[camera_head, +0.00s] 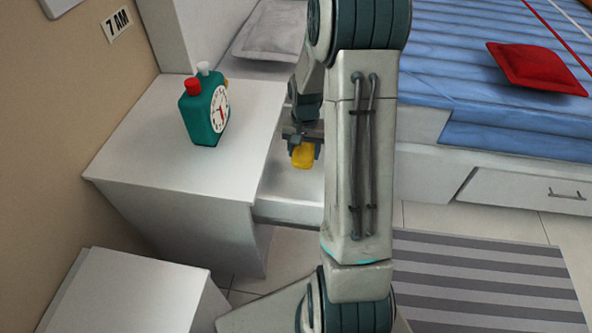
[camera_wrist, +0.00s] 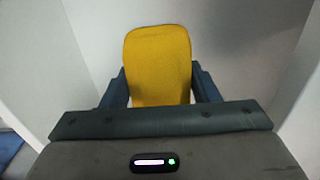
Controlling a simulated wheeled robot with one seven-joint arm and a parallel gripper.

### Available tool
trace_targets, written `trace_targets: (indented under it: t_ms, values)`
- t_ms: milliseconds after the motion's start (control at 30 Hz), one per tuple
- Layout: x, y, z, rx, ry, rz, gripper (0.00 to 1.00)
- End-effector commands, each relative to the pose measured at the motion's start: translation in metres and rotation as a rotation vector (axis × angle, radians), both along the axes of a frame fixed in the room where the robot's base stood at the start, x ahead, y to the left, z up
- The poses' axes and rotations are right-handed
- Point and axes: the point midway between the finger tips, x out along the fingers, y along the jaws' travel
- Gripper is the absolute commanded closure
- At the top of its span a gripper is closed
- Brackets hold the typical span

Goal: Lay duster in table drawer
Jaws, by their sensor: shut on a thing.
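The duster (camera_head: 303,155) is a small yellow block. My gripper (camera_head: 303,146) is shut on it and holds it over the open table drawer (camera_head: 290,212) in the head view. In the wrist view the duster (camera_wrist: 158,65) sits between the two dark fingers of my gripper (camera_wrist: 160,88), with pale drawer walls on both sides. The white bedside table (camera_head: 185,165) stands to the left of the drawer. My arm hides the right part of the drawer. I cannot tell whether the duster touches the drawer floor.
A green alarm clock (camera_head: 205,110) with red and white knobs stands on the table top. A bed with blue bedding (camera_head: 450,75) and a red pillow (camera_head: 537,68) is at the right. A white box-like unit (camera_head: 140,295) is at the lower left, and a striped rug (camera_head: 480,285) at the lower right.

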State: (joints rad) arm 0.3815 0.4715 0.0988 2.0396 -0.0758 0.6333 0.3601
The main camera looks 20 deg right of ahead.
Motion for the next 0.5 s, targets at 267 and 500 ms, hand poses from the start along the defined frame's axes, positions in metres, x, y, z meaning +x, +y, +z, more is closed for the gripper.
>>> trace_targets:
  t_ms: [267, 500]
  values:
    - [0.0, 0.0, -0.038, 0.0, 0.001, 0.001, 0.7]
    - [-0.001, -0.001, -0.076, 0.001, 0.002, -0.001, 0.7]
